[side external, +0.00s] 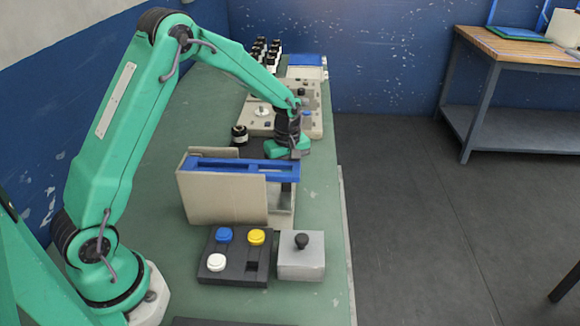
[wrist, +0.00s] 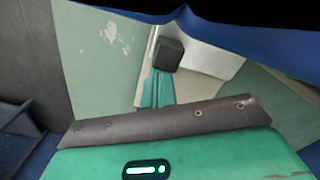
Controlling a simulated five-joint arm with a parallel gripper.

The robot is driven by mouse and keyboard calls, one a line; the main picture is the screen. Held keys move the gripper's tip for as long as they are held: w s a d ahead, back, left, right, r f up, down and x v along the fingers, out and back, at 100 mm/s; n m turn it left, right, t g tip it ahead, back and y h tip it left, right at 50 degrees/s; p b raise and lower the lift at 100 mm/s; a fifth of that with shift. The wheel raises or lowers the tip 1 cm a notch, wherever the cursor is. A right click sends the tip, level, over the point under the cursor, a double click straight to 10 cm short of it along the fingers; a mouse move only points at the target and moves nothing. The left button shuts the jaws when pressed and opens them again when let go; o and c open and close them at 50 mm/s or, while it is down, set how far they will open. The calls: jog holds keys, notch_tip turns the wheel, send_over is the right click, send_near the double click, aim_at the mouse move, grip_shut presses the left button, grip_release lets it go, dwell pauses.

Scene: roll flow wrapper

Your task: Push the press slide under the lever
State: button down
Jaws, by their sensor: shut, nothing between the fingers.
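My gripper (side external: 294,153) is shut and empty, pointing down just behind the far end of a beige housing (side external: 222,199) with a blue top frame (side external: 230,165). In the wrist view its green body and dark bolted edge (wrist: 165,122) fill the lower part. A dark block (wrist: 168,53) stands beyond that edge on a pale surface; I cannot tell whether they touch. A beige station (side external: 255,125) with a white disc and small knobs lies behind my gripper, partly hidden by my arm. I cannot pick out the press slide or the lever with certainty.
A black panel (side external: 212,276) with blue, yellow and white buttons stands in front of the housing, beside a grey box (side external: 300,268) with a black knob. A small black jar (side external: 239,135) and several dark-capped bottles (side external: 262,50) stand farther back. The green table's right edge is close.

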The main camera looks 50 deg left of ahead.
jog(key=shift+s+d, duration=0.65)
jog(key=shift+w+a, duration=0.1)
jog(key=shift+w, duration=0.1)
jog(key=shift+w+a, duration=0.3)
jog(key=shift+a, duration=0.05)
jog(key=shift+r, duration=0.2)
notch_tip(320, 180, up, 8)
jog(key=shift+f, duration=0.2)
dwell(0.8)
